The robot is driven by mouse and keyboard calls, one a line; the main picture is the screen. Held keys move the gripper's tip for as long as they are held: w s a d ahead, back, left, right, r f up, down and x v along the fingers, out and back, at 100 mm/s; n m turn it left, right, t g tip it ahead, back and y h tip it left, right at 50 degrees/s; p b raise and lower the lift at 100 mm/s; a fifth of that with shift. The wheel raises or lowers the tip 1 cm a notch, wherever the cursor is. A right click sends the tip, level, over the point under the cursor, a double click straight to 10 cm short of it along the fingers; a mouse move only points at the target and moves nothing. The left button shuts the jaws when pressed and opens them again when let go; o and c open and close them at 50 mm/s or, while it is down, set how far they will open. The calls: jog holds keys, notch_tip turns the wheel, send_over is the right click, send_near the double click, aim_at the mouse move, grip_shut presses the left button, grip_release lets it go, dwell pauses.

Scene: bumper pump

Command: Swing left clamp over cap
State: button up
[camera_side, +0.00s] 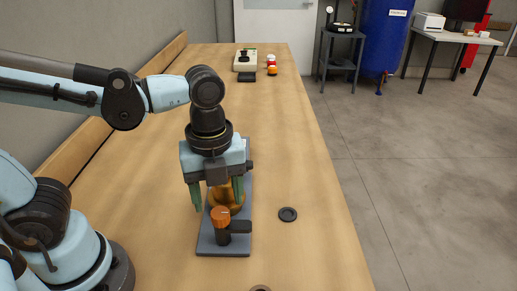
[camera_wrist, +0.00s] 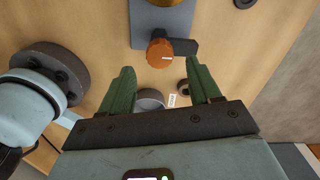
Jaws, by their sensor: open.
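A clamp with an orange knob (camera_side: 221,215) stands at the near end of a grey base plate (camera_side: 222,249). Its dark arm (camera_side: 241,226) points right, beside the amber round body (camera_side: 227,198) and not over it. In the wrist view the orange knob (camera_wrist: 160,53) and dark arm (camera_wrist: 186,47) lie beyond my fingertips, with the gold body (camera_wrist: 166,2) cut off at the top. My gripper (camera_side: 218,196) is open and empty, pointing down above the amber body, its green fingers apart. My gripper hides the far part of the fixture, so any other clamp and the cap cannot be made out.
A black disc (camera_side: 288,214) lies on the table right of the plate. Another dark ring (camera_side: 260,288) sits at the near edge. A grey round thing with a white label (camera_wrist: 150,98) shows between my fingers. A beige device (camera_side: 246,61) stands far back. The table's right side is mostly clear.

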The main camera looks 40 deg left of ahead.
aim_at(220, 213)
jog(key=shift+f, duration=2.25)
jog(key=c, duration=1.1)
jog(key=shift+o, duration=0.2)
